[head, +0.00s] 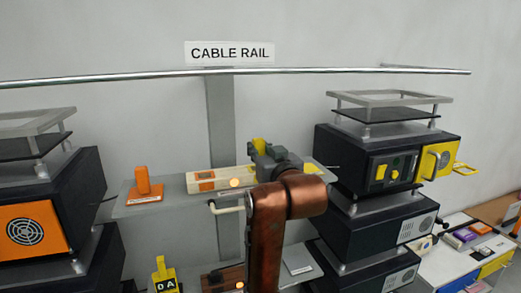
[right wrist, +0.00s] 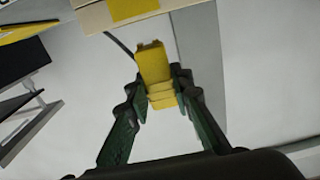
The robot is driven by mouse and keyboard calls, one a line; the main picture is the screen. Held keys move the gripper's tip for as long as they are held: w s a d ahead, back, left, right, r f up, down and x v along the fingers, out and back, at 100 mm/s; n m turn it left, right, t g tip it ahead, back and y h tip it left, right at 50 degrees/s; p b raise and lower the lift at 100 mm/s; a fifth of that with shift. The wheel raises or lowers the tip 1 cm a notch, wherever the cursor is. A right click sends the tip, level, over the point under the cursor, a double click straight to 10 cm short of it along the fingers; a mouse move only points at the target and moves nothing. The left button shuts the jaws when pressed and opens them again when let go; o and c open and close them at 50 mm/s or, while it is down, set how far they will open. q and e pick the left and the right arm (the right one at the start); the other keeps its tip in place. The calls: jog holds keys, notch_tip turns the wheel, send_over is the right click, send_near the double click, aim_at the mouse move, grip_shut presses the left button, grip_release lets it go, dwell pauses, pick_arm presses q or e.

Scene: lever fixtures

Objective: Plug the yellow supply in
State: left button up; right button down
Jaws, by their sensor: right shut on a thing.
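My right gripper (head: 262,148) is shut on a yellow plug (head: 259,145), just above the shelf. In the right wrist view the gripper (right wrist: 160,88) pinches the yellow plug (right wrist: 155,70) between its dark green fingers, with the plug's end sticking out past the tips. A cream socket strip (head: 222,178) with an orange patch and a glowing orange light lies on the shelf, partly hidden behind my gripper. In the wrist view the strip (right wrist: 95,18) shows a yellow patch (right wrist: 130,8) near the plug's end; plug and strip look apart. My left gripper is not in view.
An orange plug-like block (head: 143,182) stands on the shelf (head: 150,208) at the left. A yellow "0A" piece (head: 164,277) is below. A dark stacked unit (head: 385,160) with a yellow panel stands to the right. A metal rail (head: 330,70) crosses above.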

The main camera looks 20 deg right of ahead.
jog(key=shift+w, duration=0.85)
jog(key=shift+f+b, duration=0.9)
jog(key=shift+f, duration=0.95)
jog(key=shift+f, duration=0.35)
jog(key=c, duration=1.6)
grip_release()
